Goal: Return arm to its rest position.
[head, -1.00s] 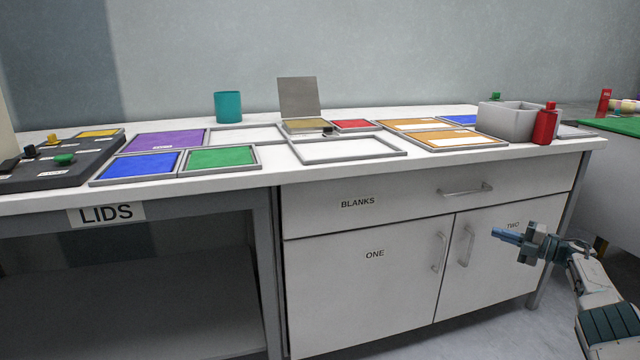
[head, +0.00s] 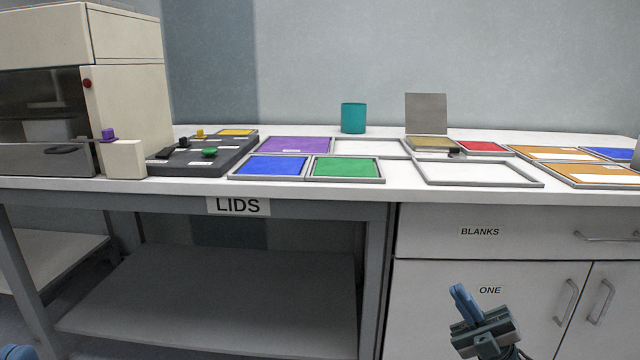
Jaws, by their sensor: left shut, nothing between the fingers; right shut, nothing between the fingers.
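My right gripper (head: 466,304) is in front of the lower cabinet door labelled ONE, below the worktop. Its blue fingers are together, point up and to the left, and hold nothing. My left gripper (head: 18,352) shows only as a bit of blue at the bottom left corner, low in front of the bench. It is shut and empty; most of it and its arm are out of the picture.
The white worktop (head: 400,190) carries colored trays, a teal cup (head: 353,118), a dark control panel (head: 205,163) and a beige machine (head: 130,70). Below are an open shelf (head: 215,300) and the cabinet drawer (head: 500,232). Both grippers are clear of the worktop.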

